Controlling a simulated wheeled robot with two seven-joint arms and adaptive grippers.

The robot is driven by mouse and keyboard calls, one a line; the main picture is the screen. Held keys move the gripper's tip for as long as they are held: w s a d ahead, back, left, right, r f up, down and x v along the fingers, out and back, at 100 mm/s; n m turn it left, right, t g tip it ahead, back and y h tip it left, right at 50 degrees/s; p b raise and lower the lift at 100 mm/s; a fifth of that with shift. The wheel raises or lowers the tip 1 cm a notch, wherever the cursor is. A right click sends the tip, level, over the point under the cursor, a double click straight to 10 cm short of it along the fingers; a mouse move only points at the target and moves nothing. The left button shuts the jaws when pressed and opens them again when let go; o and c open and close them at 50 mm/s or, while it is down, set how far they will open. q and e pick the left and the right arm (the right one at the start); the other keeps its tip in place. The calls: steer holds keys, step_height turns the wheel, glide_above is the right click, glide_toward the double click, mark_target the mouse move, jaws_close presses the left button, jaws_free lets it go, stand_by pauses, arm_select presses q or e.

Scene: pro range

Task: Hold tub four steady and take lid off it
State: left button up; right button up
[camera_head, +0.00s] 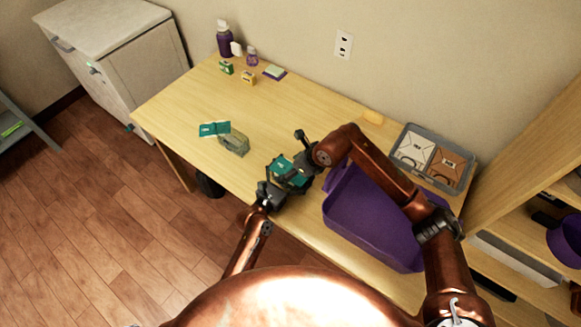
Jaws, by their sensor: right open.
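A small tub with a teal lid (285,169) sits between my two grippers near the front edge of the table. No number on it can be read. My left gripper (274,188) is against the near left side of the tub; its fingers are too small and dark to tell whether they are closed on it. My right gripper (300,160) is open at the right side of the tub, close to the lid. The lid appears to be on the tub. The grippers hide much of the tub walls.
A clear greenish tub (235,145) stands to the left, with a teal lid (214,128) beside it. A purple bin (370,225) is at the right. A grey tray (402,147) with packages lies behind it. Bottles and small boxes stand at the back left. The left table area is mostly clear.

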mark_target(290, 168)
steer(key=shift+c, duration=0.7)
steer(key=c, duration=1.3)
steer(key=shift+r, duration=0.25)
steer(key=shift+r, duration=0.95)
steer(key=shift+r, duration=2.05)
arm_select(q)
steer(key=o, duration=1.4)
